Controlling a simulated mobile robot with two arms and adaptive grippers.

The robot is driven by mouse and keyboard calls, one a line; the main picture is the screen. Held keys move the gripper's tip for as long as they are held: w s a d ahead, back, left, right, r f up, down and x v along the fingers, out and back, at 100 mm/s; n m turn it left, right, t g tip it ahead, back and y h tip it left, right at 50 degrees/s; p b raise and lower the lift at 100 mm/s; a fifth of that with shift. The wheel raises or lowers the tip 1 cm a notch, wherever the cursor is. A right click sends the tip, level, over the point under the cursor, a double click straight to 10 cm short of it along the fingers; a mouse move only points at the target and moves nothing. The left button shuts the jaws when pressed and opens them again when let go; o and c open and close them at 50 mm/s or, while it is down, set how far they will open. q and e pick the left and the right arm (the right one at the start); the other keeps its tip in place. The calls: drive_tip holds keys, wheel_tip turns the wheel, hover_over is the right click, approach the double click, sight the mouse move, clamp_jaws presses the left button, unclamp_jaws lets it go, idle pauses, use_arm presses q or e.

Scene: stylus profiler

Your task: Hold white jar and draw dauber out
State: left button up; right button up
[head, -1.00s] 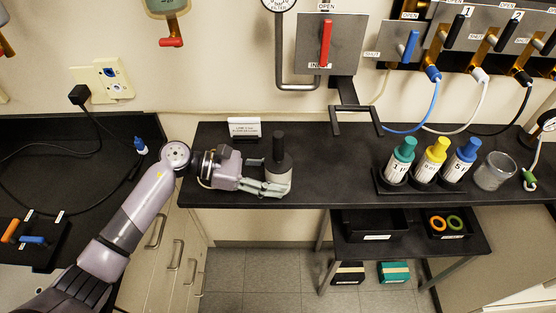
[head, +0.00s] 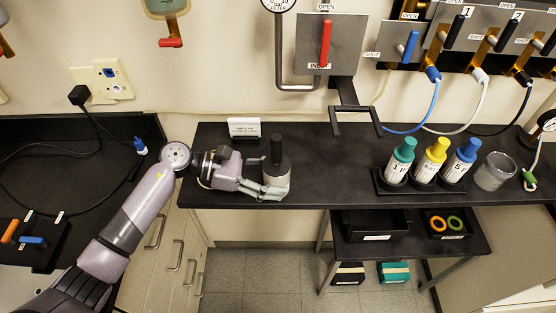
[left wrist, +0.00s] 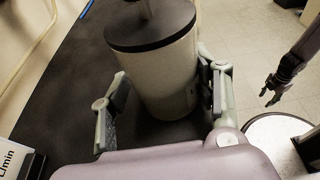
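The white jar (head: 277,185) stands upright near the front edge of the black bench. It has a dark lid, and the dauber's black handle (head: 277,148) stands up from it. The jar body (left wrist: 163,75) fills the middle of the left wrist view, with the handle cut off at the top. My right gripper (left wrist: 267,98) shows small at the right of the left wrist view, open and empty, away from the jar.
A small white sign (head: 244,128) stands behind the jar. A black rack (head: 420,186) with green-, yellow- and blue-capped bottles and a clear glass jar (head: 494,171) stand to the right. The bench between jar and rack is clear. A black bracket (head: 356,119) projects above it.

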use_arm(q)
drive_tip(key=shift+o, duration=0.9)
drive_tip(key=shift+f, duration=0.15)
drive_tip(key=shift+a, duration=0.1)
